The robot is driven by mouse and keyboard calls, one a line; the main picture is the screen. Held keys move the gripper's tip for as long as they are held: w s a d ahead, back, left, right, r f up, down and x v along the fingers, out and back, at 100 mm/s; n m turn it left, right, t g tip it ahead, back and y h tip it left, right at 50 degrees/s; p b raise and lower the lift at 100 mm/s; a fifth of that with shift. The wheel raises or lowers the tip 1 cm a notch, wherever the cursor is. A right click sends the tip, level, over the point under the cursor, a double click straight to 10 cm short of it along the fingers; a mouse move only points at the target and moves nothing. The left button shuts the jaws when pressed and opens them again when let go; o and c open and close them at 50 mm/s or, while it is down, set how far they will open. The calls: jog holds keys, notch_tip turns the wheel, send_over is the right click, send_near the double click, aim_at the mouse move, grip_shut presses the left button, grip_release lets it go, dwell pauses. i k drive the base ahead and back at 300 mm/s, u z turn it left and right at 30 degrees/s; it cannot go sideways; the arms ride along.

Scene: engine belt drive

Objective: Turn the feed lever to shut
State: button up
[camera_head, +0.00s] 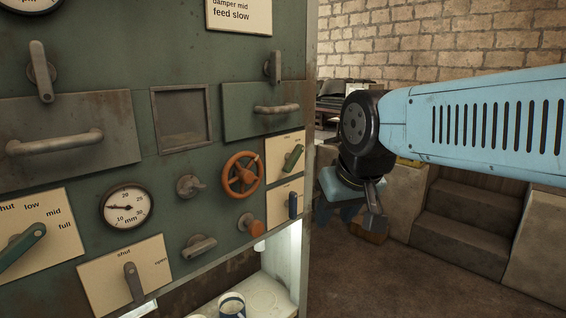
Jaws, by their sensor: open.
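Several levers sit on the green panel, and I cannot tell by name which is the feed lever. A green lever (21,247) on a card marked shut, low, mid, full slants up to the right, its upper end near mid and full. A grey lever (133,283) stands nearly upright on a card marked shut and open. My gripper (376,226) is open, hanging right of the panel, clear of every lever.
A card (239,14) above reads "damper mid, feed slow". A lit shelf (285,285) holds a mug (231,304). Stone steps (466,232) stand behind my arm.

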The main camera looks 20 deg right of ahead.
aim_at(292, 159)
jog(key=z, duration=0.75)
jog(key=k, duration=0.9)
jog(key=u, duration=0.55)
jog(key=i, duration=0.5)
jog(key=z, duration=0.05)
